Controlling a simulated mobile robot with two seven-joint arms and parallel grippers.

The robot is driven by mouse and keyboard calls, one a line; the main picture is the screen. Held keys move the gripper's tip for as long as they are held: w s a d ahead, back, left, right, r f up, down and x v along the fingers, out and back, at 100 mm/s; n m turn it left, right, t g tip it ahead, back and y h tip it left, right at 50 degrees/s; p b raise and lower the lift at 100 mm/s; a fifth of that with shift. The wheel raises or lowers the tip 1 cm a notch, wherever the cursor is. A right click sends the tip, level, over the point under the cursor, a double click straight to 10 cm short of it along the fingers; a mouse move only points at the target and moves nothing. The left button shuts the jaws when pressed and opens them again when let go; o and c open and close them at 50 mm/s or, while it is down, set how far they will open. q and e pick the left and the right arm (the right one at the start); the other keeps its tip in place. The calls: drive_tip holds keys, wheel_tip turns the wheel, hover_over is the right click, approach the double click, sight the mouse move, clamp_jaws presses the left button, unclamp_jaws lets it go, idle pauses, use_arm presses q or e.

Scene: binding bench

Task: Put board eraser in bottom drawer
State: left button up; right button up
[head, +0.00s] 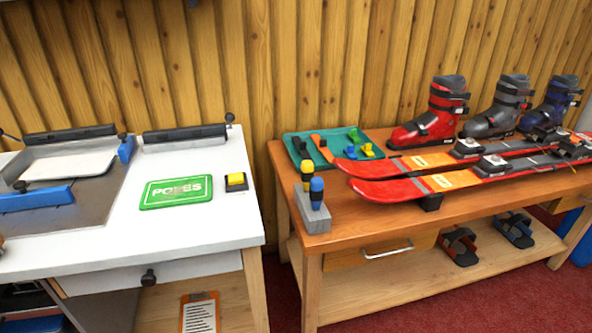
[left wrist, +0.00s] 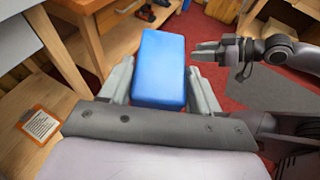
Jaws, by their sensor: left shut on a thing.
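A plain blue block (left wrist: 160,68), which looks like the board eraser, is between the fingers of my left gripper (left wrist: 158,88) in the left wrist view. The gripper is shut on it, and red floor shows beyond. My right gripper (left wrist: 207,53) is to the right of the block, apart from it; its finger gap is unclear. Neither gripper shows in the head view. A drawer front with a dark knob (head: 149,278) is under the white bench top. A wooden drawer (head: 370,254) with a metal handle is under the right bench. Both look closed. I cannot tell which is the bottom drawer.
The white bench (head: 205,228) holds a green sign (head: 176,192) and a yellow-and-black block (head: 236,181). An orange clipboard (head: 199,313) is on its lower shelf. The wooden bench (head: 350,222) carries red skis (head: 400,189) and several boots. Red carpet lies between the benches.

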use_arm(q)
drive_tip(key=w+a+r+n+t+y+p, duration=0.5)
drive_tip(key=w+a+r+n+y, duration=0.5)
drive_tip(key=w, duration=0.4)
wheel_tip(320, 180, up, 3)
drive_tip(key=shift+w+a+f+n+t+y+p, duration=0.15)
drive_tip(key=shift+w+a+n+t+y+p, duration=0.15)
drive_tip(key=shift+a+y+p, duration=0.55)
use_arm(e)
drive_tip(key=shift+h, duration=0.3)
drive_tip(key=r, duration=0.5)
drive_tip(key=shift+s+d, duration=0.35)
drive_tip(key=shift+d, duration=0.05)
use_arm(q)
drive_tip(key=shift+a+h, duration=0.25)
drive_tip(key=shift+a, duration=0.1)
use_arm(e)
drive_tip(key=shift+r, duration=0.1)
use_arm(q)
drive_tip(key=f, duration=0.2)
drive_tip(key=s+f, duration=0.1)
drive_tip(key=f, duration=0.2)
drive_tip(key=shift+s+a, duration=0.1)
drive_tip(key=shift+s, duration=0.1)
use_arm(e)
drive_tip(key=shift+a, duration=0.15)
